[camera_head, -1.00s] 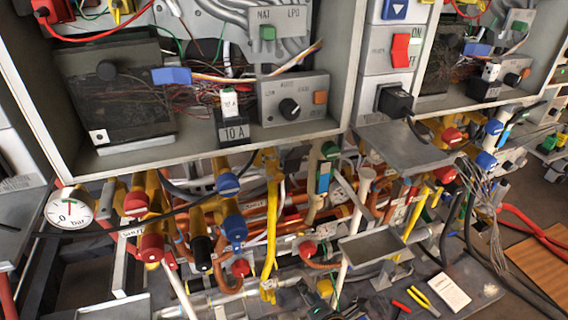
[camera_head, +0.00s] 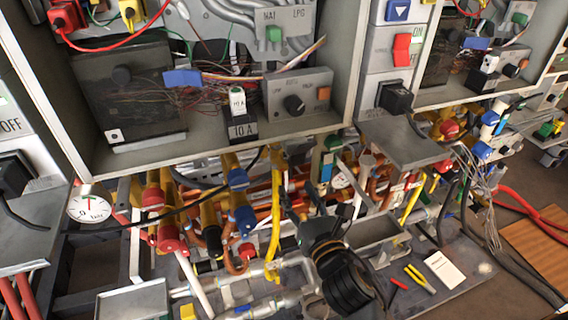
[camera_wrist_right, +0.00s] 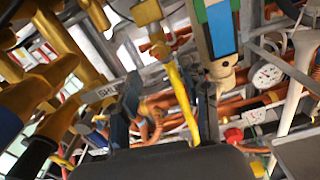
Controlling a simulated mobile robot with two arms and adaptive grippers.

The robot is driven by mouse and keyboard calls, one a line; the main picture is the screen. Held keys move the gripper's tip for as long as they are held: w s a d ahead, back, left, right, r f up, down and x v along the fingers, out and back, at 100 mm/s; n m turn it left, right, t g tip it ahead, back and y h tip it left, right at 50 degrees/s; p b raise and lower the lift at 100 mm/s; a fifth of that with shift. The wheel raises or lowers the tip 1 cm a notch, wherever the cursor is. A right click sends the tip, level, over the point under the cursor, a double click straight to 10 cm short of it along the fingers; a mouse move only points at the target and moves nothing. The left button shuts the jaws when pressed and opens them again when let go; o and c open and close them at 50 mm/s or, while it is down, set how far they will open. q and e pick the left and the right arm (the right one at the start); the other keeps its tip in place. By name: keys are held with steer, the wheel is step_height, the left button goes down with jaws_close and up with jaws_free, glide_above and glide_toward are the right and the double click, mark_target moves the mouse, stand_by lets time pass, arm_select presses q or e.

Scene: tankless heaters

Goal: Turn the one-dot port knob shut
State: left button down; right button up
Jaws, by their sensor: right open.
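Several port knobs sit on brass valves under the left cabinet: red knobs (camera_head: 152,198), blue knobs (camera_head: 237,178) and a lower red knob (camera_head: 246,252). I cannot make out dots on any of them, so I cannot tell which is the one-dot knob. My right gripper (camera_head: 305,205) is in front of the pipes, right of these knobs and beside the yellow pipe (camera_head: 275,215). In the right wrist view its open, empty fingers (camera_wrist_right: 166,95) stand on both sides of the yellow pipe (camera_wrist_right: 183,100). My left gripper is not in view.
The open heater cabinet (camera_head: 225,150) overhangs the pipes. A grey shelf (camera_head: 405,145) juts out at right, with loose cables beside it. A round gauge (camera_head: 90,206) is at left. A blue-and-green label piece (camera_wrist_right: 220,30) hangs close to the gripper. Pliers (camera_head: 420,280) lie on the lower tray.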

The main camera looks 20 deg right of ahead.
mark_target(284, 168)
steer(key=w+p, duration=0.1)
steer(key=w, duration=0.8)
steer(key=shift+w+a+p, duration=0.15)
steer(key=shift+w+p, duration=0.05)
steer(key=shift+p, duration=0.15)
jaws_close()
